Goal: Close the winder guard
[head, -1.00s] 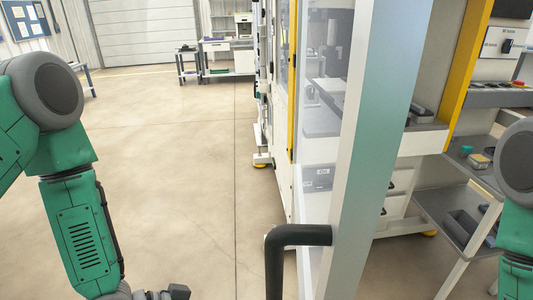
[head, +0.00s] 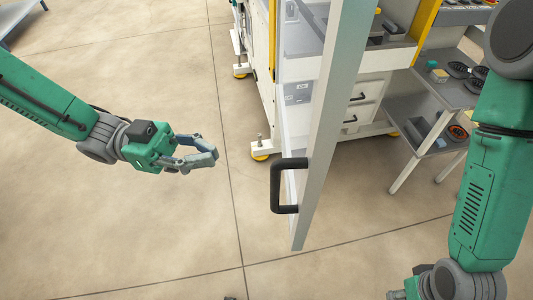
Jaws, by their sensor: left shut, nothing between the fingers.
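The winder guard (head: 335,95) is a clear panel in a pale frame, swung out from the machine towards me and standing open. Its black bar handle (head: 275,188) is on the left face, near the guard's lower end. My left gripper (head: 212,156) is shut and empty, to the left of the handle with a clear gap between them. It points right, towards the handle. My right gripper (head: 397,294) is mostly cut off at the bottom edge, right of the guard; its fingers cannot be made out.
The winder machine (head: 262,45) stands behind the guard, with yellow edging and drawers (head: 365,100). A shelf stand (head: 440,92) with small parts is to its right. A blue-grey table (head: 20,15) shows at the top left. The floor around the guard is clear.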

